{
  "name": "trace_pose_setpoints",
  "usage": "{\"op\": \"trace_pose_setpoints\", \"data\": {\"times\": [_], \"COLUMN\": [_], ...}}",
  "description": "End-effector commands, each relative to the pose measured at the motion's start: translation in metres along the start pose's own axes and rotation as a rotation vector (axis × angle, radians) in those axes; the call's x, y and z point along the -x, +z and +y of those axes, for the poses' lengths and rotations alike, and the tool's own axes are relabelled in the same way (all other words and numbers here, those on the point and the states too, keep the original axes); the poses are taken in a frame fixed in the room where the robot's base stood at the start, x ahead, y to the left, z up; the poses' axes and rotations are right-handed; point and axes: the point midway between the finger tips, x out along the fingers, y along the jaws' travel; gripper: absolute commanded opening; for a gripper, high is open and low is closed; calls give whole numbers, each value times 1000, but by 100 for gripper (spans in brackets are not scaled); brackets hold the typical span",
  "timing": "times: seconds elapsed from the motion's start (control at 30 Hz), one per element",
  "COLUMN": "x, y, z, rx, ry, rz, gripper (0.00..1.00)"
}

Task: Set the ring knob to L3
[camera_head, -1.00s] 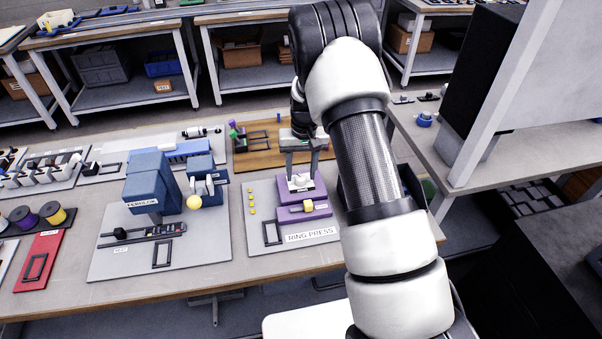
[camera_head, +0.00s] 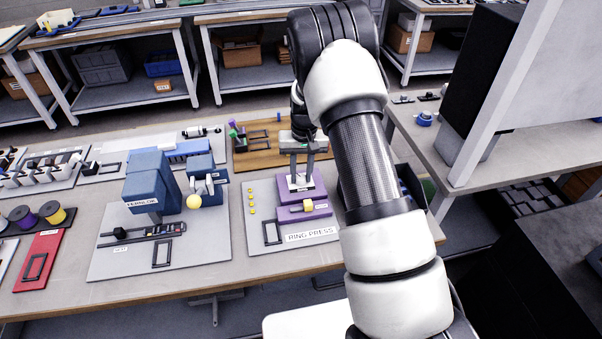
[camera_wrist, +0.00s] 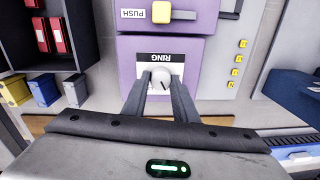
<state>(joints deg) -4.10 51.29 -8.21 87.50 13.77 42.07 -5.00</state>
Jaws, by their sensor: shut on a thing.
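The ring press is a purple machine (camera_head: 318,207) on a grey plate with a "RING PRESS" label. My gripper (camera_head: 300,183) reaches down to the top of the purple machine. In the wrist view its two fingers (camera_wrist: 160,86) are on either side of the knob and shut on it. The fingers hide the knob's sides and any setting marks such as L3, so I cannot read its position.
A yellow push button (camera_wrist: 161,11) sits on the press's front part beside "PUSH". The blue ferrule machine (camera_head: 148,187) stands to the left. Coloured bins (camera_wrist: 42,90) are close on the other side.

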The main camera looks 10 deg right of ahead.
Motion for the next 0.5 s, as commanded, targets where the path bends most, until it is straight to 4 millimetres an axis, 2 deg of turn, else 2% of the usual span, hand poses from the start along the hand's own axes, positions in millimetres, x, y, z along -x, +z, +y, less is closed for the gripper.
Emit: {"op": "trace_pose_setpoints", "data": {"times": [0.27,0.5], "x": [-1,0], "y": [0,1], "z": [0,0], "rx": [-172,-396], "ry": [0,0], "rz": [9,20], "gripper": [3,3]}}
